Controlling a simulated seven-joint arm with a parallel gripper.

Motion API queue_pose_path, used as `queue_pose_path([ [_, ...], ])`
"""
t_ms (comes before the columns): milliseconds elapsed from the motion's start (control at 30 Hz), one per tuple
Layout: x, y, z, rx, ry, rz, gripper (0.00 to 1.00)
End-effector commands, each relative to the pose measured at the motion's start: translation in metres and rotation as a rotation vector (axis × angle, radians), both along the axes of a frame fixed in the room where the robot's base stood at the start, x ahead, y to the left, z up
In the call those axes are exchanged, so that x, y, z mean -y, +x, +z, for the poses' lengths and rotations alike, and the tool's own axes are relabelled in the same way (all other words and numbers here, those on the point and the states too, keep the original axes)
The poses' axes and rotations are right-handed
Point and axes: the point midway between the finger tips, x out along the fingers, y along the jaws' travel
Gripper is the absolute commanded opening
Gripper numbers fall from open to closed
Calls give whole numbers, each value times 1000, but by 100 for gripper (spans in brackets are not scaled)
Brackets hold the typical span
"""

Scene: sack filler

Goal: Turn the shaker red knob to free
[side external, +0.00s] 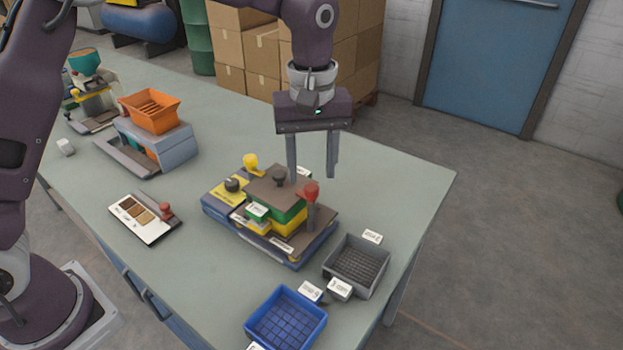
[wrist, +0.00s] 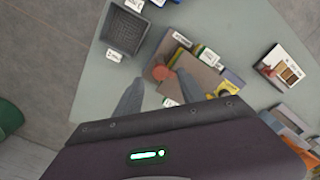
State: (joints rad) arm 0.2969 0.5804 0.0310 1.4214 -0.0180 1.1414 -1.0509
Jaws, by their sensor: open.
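The shaker (side external: 275,215) stands on the table as a blue and yellow base with a green and yellow block and a brown top plate. Its red knob (side external: 311,190) stands upright on a grey post at the front right. The red knob also shows in the wrist view (wrist: 166,79). My gripper (side external: 312,176) is open and empty, fingers pointing down, above and behind the red knob. Labels are too small to read.
A grey tray (side external: 332,283) and a blue tray (side external: 322,322) sit at the table's near right. A card with brown swatches (side external: 120,222) and an orange hopper machine (side external: 171,103) stand to the left. The table's right end is clear.

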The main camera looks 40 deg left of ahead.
Motion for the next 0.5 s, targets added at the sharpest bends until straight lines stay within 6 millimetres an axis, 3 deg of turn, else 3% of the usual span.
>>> queue_pose_path([
  [200, 0, -1, -31, -1, -1, -2, 47],
  [467, 0, 0, -35, 1, -1, -2, 47],
  [500, 0, 0, -35, 1, -1, -2, 43],
])
